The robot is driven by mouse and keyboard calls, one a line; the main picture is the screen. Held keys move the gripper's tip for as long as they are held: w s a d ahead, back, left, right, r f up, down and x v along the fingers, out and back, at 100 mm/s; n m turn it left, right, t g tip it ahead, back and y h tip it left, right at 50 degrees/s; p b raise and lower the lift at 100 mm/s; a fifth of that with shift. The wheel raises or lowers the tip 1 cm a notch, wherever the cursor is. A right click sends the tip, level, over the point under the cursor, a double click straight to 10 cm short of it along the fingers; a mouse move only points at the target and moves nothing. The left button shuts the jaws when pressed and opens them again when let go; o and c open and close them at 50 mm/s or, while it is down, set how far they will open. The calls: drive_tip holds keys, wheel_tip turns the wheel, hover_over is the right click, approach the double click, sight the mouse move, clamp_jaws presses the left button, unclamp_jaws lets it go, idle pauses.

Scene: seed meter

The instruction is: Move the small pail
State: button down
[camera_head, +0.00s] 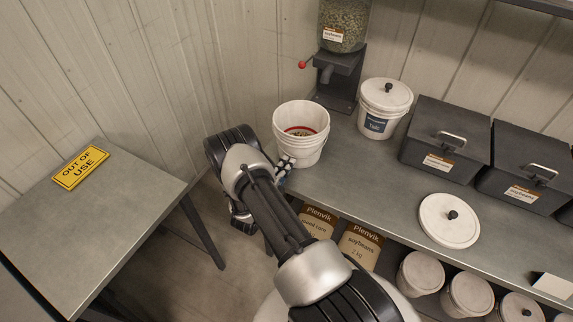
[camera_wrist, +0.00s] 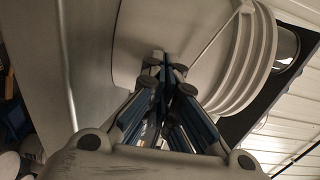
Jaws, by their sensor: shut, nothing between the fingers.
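The small white pail (camera_head: 306,146) stands open on the bench at its left end, with seeds and a red ring visible inside. Its pale side and ridged rim fill much of the wrist view (camera_wrist: 205,35), tilted in that picture. My gripper (camera_head: 286,163) is at the pail's lower left side. In the wrist view my gripper's fingertips (camera_wrist: 166,66) are together in front of the pail's wall, with nothing held between them. Whether they touch the wall I cannot tell.
Behind the pail is a seed dispenser (camera_head: 342,72) with a red-knobbed lever. A lidded Talc tub (camera_head: 384,108), dark bins (camera_head: 445,139) and a loose white lid (camera_head: 448,220) are on the bench (camera_head: 355,180). A side table (camera_head: 95,215) bears an OUT OF USE sign (camera_head: 81,167).

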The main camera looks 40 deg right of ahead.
sight(310, 131)
drive_tip(key=b+x, duration=1.1)
drive_tip(key=x, duration=0.8)
drive_tip(key=shift+d, duration=0.2)
drive_tip(key=shift+a+r, duration=0.1)
drive_tip(key=shift+a, duration=0.05)
